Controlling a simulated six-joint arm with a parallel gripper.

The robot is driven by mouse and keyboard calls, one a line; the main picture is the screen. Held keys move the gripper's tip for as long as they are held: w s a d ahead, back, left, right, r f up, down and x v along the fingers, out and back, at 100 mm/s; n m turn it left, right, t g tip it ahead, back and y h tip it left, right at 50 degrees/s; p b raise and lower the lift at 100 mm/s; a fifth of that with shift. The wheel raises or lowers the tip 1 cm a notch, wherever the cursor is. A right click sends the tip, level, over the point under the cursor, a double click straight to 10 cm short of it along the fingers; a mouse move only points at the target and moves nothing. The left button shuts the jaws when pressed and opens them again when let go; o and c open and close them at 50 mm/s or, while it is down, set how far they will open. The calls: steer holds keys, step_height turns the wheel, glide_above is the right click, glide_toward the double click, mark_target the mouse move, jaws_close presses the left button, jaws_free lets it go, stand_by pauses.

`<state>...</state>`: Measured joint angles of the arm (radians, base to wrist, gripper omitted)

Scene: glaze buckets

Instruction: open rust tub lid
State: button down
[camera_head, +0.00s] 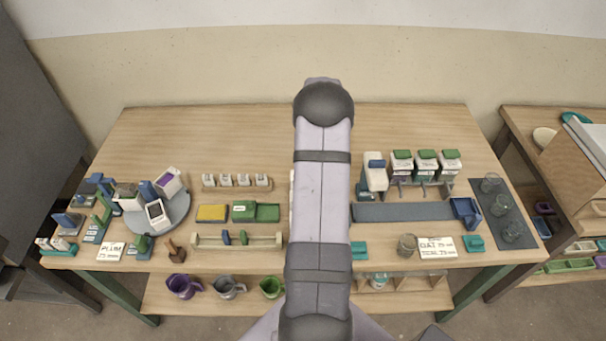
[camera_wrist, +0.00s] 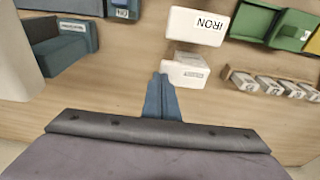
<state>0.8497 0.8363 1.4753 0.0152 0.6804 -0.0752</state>
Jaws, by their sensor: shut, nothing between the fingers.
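I see no tub that I can make out as rust-coloured or labelled rust. In the wrist view, a white box marked IRON (camera_wrist: 197,26) lies ahead of my gripper. A second white block (camera_wrist: 187,68), with a label too small to read, sits just beside it, closer to the fingers. My gripper (camera_wrist: 162,80) has blue fingers, shut and empty, with their tips just left of that block; I cannot tell whether they touch it. In the head view my arm hides the gripper and the middle of the table.
A yellow tub (camera_head: 212,213) and a green tub (camera_head: 256,212) stand left of my arm, behind a low rail (camera_head: 205,240). Small white blocks (camera_head: 242,180) stand in a row farther back. A white dispenser (camera_head: 376,176) stands right of my arm. The table's back strip is clear.

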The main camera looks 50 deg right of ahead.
steer(key=shift+f+b, duration=0.3)
steer(key=shift+f, duration=0.4)
steer(key=shift+s+d+r+p, duration=0.65)
steer(key=shift+s+d+r, duration=0.45)
step_height(320, 180, up, 6)
steer(key=p, duration=0.4)
